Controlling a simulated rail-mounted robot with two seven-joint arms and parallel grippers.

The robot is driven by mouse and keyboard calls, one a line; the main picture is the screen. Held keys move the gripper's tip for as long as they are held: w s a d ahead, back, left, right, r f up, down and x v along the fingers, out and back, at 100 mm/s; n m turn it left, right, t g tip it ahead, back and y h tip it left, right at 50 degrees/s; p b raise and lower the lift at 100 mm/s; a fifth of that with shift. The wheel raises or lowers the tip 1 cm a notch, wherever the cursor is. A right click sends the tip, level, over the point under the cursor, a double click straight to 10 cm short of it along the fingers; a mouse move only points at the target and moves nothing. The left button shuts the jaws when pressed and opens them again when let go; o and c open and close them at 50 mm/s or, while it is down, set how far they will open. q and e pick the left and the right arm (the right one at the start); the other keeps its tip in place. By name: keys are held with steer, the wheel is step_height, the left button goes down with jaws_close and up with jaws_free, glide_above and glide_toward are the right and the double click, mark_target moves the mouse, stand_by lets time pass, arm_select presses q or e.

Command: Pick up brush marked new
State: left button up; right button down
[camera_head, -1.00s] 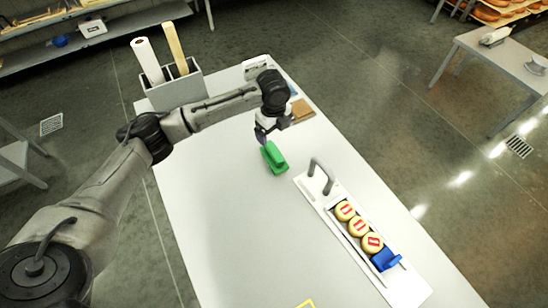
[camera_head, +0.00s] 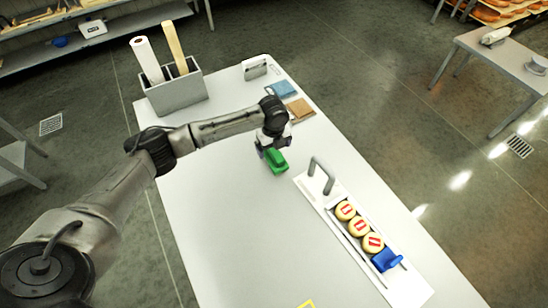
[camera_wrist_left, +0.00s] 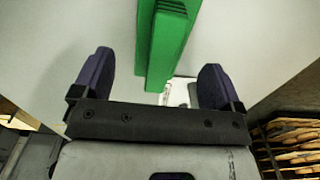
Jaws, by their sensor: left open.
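A green brush (camera_head: 275,162) lies on the white table. It also shows in the left wrist view (camera_wrist_left: 165,40), with its near end between the fingers. Any "new" marking on it is too small or turned away to read. My left gripper (camera_head: 264,152) is at the brush's far end, close above the table. In the left wrist view the gripper (camera_wrist_left: 155,82) is open, one finger on each side of the brush with gaps visible. My right gripper is not seen.
A grey bin (camera_head: 177,92) with rolls stands at the far left. Blue and brown cloths (camera_head: 300,108) lie at the back. The table's near left is clear.

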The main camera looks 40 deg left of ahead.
mark_target(274, 151)
arm_select(q)
steer(key=shift+d+f, duration=0.1)
steer(key=shift+f, duration=2.55)
steer(key=c, duration=1.1)
steer(key=shift+r, duration=5.1)
steer(key=o, duration=0.5)
steer(key=c, duration=0.3)
